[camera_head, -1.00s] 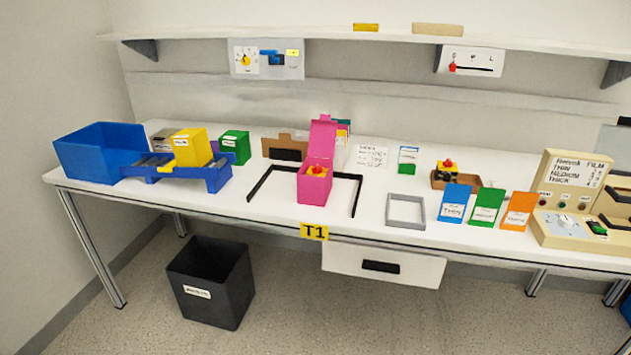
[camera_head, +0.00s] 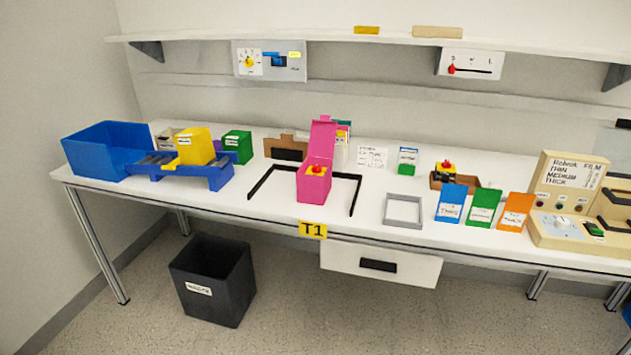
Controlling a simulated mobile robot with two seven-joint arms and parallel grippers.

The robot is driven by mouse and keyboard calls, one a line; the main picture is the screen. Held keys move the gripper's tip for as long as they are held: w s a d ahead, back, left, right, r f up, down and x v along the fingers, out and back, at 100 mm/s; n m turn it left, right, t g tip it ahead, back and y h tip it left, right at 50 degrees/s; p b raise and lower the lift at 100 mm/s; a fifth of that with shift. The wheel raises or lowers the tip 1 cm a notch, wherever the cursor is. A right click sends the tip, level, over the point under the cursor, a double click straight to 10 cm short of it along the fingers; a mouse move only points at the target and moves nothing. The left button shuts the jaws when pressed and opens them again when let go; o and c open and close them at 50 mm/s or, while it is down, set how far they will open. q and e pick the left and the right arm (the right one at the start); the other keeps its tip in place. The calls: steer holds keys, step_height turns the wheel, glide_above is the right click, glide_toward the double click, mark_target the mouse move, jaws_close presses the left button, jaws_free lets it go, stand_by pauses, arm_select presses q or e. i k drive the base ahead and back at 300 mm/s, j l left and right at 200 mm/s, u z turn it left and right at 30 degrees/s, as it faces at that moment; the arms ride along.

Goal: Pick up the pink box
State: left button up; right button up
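The pink box (camera_head: 313,184) stands upright on the white table, near its front edge and above the yellow T1 label (camera_head: 312,230). Its lid (camera_head: 322,136) is open and tilted up at the back. A yellow and red item (camera_head: 316,169) shows inside the box's opening. A black bracket frame (camera_head: 262,181) lies on the table around the box, open at the front. Neither of my grippers is in view.
A blue bin (camera_head: 92,160) and a blue rack with a yellow box (camera_head: 195,147) stand at left. A grey frame (camera_head: 403,222), colored cards and a beige control panel (camera_head: 567,228) are at right. A shelf (camera_head: 270,36) runs above. A black bin (camera_head: 213,285) stands on the floor.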

mark_target(313, 189)
steer(key=i, duration=1.25)
steer(key=i+j+z, duration=0.1)
steer(key=j+z, duration=0.15)
steer(key=j, duration=0.15)
steer(key=j+z, duration=0.25)
steer(key=i+j, duration=0.05)
steer(key=j, duration=0.05)
